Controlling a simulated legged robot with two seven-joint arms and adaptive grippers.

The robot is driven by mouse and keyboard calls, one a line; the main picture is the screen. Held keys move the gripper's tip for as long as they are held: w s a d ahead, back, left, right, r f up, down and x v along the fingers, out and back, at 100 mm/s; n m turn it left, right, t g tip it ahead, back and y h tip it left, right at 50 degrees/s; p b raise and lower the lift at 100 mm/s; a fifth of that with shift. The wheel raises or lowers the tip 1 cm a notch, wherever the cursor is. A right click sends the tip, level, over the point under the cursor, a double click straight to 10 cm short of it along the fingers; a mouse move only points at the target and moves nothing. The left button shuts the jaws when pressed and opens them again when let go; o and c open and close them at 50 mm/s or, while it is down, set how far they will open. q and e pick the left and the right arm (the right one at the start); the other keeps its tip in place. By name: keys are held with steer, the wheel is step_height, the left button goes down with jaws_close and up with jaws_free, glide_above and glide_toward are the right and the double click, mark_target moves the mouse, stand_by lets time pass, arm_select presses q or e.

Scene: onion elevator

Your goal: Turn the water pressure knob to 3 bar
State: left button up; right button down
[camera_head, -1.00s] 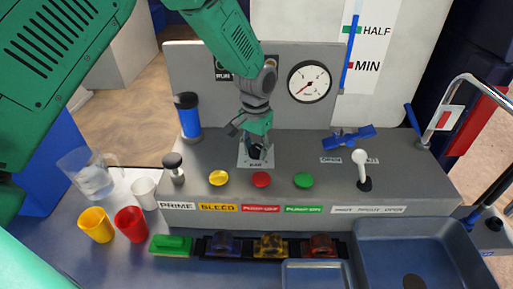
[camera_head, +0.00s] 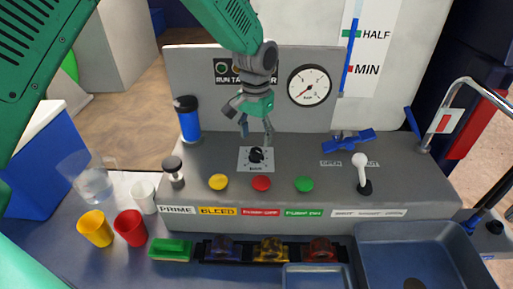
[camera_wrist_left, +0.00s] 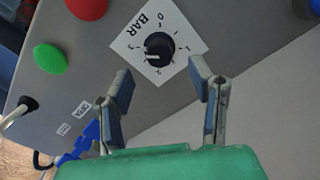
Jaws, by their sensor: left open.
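The black pressure knob (camera_head: 256,155) sits on a white dial plate marked BAR on the grey panel's top. In the left wrist view the knob (camera_wrist_left: 159,47) shows its numbered plate, and its white pointer line is toward the left of the picture, near what looks like the 3. My left gripper (camera_head: 256,138) is open above and behind the knob. Its fingers (camera_wrist_left: 165,85) are spread, with nothing between them, and stand apart from the knob. The round pressure gauge (camera_head: 309,84) is on the upright back panel, its red needle pointing to the lower left. My right gripper is not seen.
Yellow (camera_head: 218,182), red (camera_head: 261,183) and green (camera_head: 304,184) buttons lie in front of the knob. A blue valve handle (camera_head: 348,140) and a white-topped lever (camera_head: 361,172) stand right. A blue cylinder (camera_head: 187,119) and a black-topped plunger (camera_head: 173,171) stand left.

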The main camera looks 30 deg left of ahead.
mark_target(256, 150)
arm_select(q)
step_height(256, 150, up, 6)
steer(key=shift+f, duration=0.1)
stand_by(0.6)
